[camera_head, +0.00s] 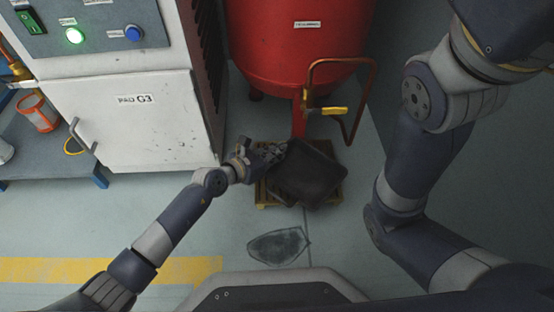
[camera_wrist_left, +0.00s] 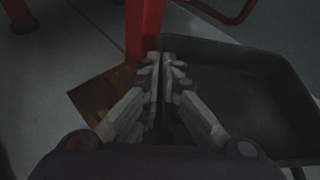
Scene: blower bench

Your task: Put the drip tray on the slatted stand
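The drip tray (camera_head: 312,172) is a dark, shallow, square-cornered tray below the red tank. My left gripper (camera_head: 280,150) is at its left edge; in the left wrist view the fingers (camera_wrist_left: 164,62) are closed together on the tray's near-left wall (camera_wrist_left: 235,85). The slatted stand (camera_head: 263,194) is a low yellowish wooden stand under the tray, mostly covered by it. Its slats also show left of the fingers in the left wrist view (camera_wrist_left: 92,98). The tray sits turned relative to the stand; I cannot tell whether it touches the stand. My right gripper is out of view.
The red tank (camera_head: 295,45) has a pipe with a yellow-handled valve (camera_head: 325,110) above the tray. A white cabinet (camera_head: 135,120) stands left. Floor left of the stand is clear.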

